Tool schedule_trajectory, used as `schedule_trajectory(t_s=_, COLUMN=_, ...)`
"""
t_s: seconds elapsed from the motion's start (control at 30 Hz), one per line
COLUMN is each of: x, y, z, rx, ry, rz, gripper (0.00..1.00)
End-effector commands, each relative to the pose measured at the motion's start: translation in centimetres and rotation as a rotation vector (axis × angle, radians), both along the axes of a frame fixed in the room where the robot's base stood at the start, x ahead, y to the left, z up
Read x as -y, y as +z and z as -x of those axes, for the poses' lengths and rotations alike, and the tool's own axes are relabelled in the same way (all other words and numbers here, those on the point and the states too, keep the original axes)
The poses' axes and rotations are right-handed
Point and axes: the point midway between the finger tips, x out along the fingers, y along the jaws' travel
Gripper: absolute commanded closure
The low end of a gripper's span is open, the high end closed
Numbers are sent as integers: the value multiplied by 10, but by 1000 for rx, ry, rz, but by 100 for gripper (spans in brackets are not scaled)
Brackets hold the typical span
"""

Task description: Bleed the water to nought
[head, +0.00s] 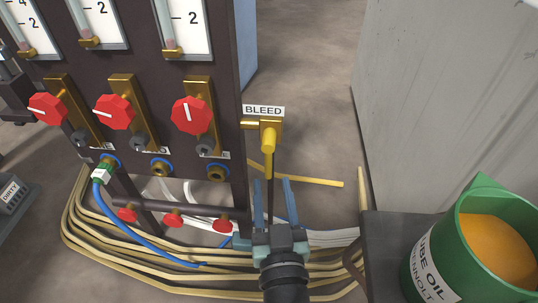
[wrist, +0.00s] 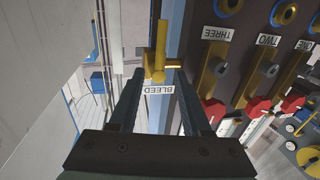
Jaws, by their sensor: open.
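The yellow bleed handle (head: 268,147) hangs down from a brass fitting under the BLEED label (head: 264,111), at the panel's right edge. In the wrist view, the handle (wrist: 156,66) lies just ahead of my fingers, near the line between them. My gripper (head: 272,183) is open and empty below the handle, fingers pointing up the picture; whether it touches the handle I cannot tell. Three gauges, left (head: 28,28), middle (head: 98,22) and right (head: 186,27), are cut off at the top. Reddish columns show low in their tubes, near brass bottoms.
Three red knobs (head: 191,115) sit on the dark panel; the right one's white mark points up, the others' left. A blue hose (head: 112,222) joins the left port. Yellow pipes (head: 95,245) run beneath. A green oil bucket (head: 430,262) and grey cabinet (head: 445,90) stand right.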

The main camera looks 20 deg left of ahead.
Motion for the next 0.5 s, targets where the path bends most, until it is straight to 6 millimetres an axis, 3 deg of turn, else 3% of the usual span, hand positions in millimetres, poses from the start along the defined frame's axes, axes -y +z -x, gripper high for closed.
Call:
schedule_trajectory(t_s=0.3, x=-26, y=1, z=-51, rx=3, ry=0, rz=2, gripper=52)
schedule_trajectory(t_s=0.5, x=-36, y=0, z=-69, rx=1, ry=0, rz=0, gripper=52)
